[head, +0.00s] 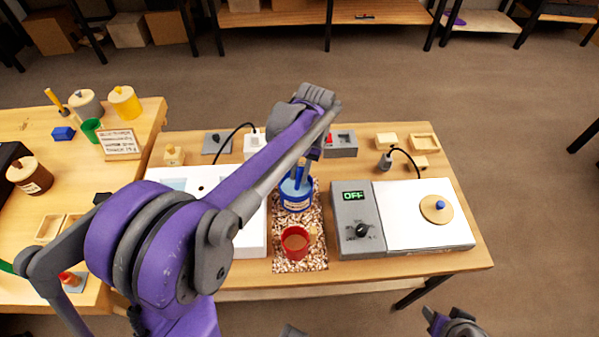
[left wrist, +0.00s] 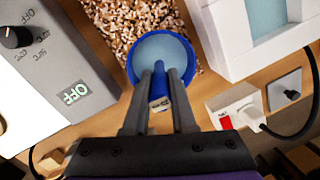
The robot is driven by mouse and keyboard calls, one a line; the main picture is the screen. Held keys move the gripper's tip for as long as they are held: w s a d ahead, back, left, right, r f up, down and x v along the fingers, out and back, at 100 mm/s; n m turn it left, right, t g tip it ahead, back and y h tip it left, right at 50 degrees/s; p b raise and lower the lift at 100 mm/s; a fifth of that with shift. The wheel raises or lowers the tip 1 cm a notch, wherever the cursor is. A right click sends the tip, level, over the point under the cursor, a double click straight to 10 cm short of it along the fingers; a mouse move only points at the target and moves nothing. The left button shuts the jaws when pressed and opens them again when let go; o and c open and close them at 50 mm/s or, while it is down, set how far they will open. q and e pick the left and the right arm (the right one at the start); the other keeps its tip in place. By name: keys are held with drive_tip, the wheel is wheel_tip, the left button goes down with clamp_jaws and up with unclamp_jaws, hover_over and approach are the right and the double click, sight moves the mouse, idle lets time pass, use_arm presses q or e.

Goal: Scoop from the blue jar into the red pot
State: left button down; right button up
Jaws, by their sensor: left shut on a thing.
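The blue jar (head: 297,205) stands on the strip of wood chips in the middle of the bench, and its open mouth with a pale blue content shows in the left wrist view (left wrist: 135,72). The red pot (head: 296,242), with a brown content, stands nearer to me on the same strip. My left gripper (head: 298,172) is over the blue jar, shut on a blue handle (left wrist: 159,88) that reaches the jar's mouth. The handle's lower end is hidden. What may be my right gripper (head: 455,325) is cut off at the bottom edge; its fingers are unclear.
A grey control box (head: 353,220) reading OFF with a white plate (head: 405,222) stands right of the strip. A white box (head: 250,235) stands left, partly behind my arm. A grey box with a red switch (head: 341,143) is at the back. The left table (head: 60,150) holds several jars.

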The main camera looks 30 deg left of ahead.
sight(298, 166)
use_arm(q)
wheel_tip(298, 166, up, 6)
drive_tip(key=p, duration=0.3)
drive_tip(key=shift+r+p, duration=0.25)
drive_tip(key=shift+p, duration=0.1)
wheel_tip(298, 166, up, 7)
drive_tip(key=p, duration=0.3)
use_arm(e)
drive_tip(key=w+r, duration=0.3)
drive_tip(key=r, duration=0.6)
drive_tip(key=shift+w+r+t, duration=0.3)
drive_tip(key=shift+t, duration=0.1)
use_arm(q)
drive_tip(key=shift+r, duration=0.1)
use_arm(e)
drive_tip(key=shift+s, duration=0.1)
